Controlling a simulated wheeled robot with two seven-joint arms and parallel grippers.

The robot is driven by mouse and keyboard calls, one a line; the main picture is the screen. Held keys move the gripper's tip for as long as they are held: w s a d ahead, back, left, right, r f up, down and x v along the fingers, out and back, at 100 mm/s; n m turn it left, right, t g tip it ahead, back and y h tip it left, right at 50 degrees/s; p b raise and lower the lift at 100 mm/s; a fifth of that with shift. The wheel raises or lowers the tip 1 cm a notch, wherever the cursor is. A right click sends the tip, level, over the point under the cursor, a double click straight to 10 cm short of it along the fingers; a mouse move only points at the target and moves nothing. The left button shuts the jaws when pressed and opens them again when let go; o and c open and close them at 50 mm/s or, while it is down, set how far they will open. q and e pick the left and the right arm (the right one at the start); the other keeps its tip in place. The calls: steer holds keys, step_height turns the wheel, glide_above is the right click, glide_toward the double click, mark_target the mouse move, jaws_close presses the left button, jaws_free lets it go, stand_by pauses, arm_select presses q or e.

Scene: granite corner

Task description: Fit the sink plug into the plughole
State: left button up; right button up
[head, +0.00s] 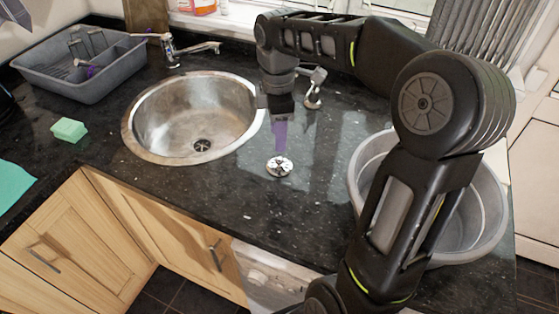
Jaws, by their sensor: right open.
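The sink plug (279,166) is a small round metal disc with a dark pattern on top. It lies on the black granite worktop to the right of the sink. The plughole (202,145) is a dark round drain at the bottom of the round steel sink (166,119). My right gripper (280,136) points down just above and behind the plug, with purple on its fingers. It is open, and the plug appears to rest on the worktop below it. My left gripper is not in view.
A grey dish tray (45,74) stands at the back left, near the tap (189,49). A green sponge (68,130) lies left of the sink. A grey basin (358,179) stands at the right, partly behind my right arm. The worktop in front of the plug is clear.

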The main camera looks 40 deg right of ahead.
mark_target(278, 159)
steer(key=shift+d+f, duration=0.1)
steer(key=shift+f, duration=1.3)
step_height(278, 159, down, 5)
steer(key=shift+f+p, duration=0.1)
steer(key=shift+p, duration=0.65)
steer(key=shift+c, duration=0.6)
jaws_close()
